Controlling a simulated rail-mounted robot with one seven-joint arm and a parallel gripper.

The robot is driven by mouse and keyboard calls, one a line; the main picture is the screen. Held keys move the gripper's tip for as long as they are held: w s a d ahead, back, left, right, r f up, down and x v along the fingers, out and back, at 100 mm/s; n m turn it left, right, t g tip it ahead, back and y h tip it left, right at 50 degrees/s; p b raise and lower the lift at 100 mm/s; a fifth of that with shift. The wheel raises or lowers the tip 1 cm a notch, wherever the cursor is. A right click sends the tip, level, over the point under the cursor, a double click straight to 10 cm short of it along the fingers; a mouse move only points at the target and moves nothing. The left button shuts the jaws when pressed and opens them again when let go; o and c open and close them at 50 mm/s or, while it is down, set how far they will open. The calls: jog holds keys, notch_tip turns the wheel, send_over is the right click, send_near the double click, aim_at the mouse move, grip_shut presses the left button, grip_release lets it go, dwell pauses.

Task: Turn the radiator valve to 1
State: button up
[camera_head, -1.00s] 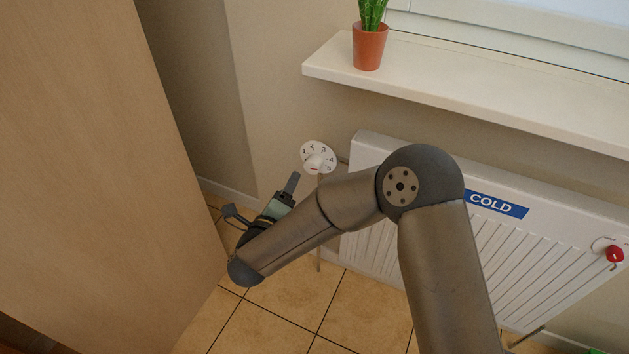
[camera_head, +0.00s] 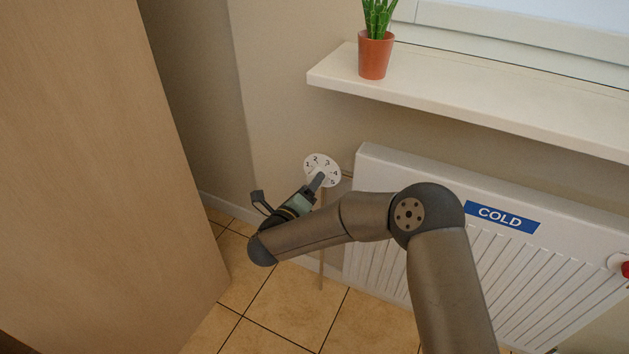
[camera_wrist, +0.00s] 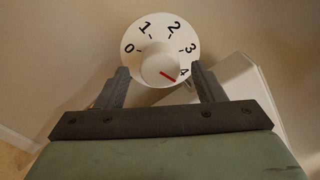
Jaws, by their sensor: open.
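The radiator valve is a white round dial with black numbers (camera_head: 318,163), on the wall side left of the radiator. In the wrist view its dial (camera_wrist: 158,28) reads 0 to 4, with a round white knob (camera_wrist: 159,64) in the middle. A red mark on the knob points to the lower right, near 4. My gripper (camera_head: 318,181) is at the valve; in the wrist view its open fingers (camera_wrist: 159,80) stand on either side of the knob's lower part. The dial's lower edge is partly hidden by the fingers.
The white radiator (camera_head: 400,170) with a blue COLD label (camera_head: 502,218) stands to the right. A windowsill (camera_head: 440,95) with a potted plant (camera_head: 375,55) juts out above. A tall wooden panel (camera_head: 90,180) stands close on the left. A pipe (camera_head: 322,240) runs below the valve.

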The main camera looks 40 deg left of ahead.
jog(key=shift+w+a, duration=0.15)
jog(key=shift+w, duration=0.65)
jog(key=shift+w+a, duration=0.1)
jog(key=shift+w, duration=0.7)
jog(key=c, duration=1)
jog(key=shift+o, duration=0.2)
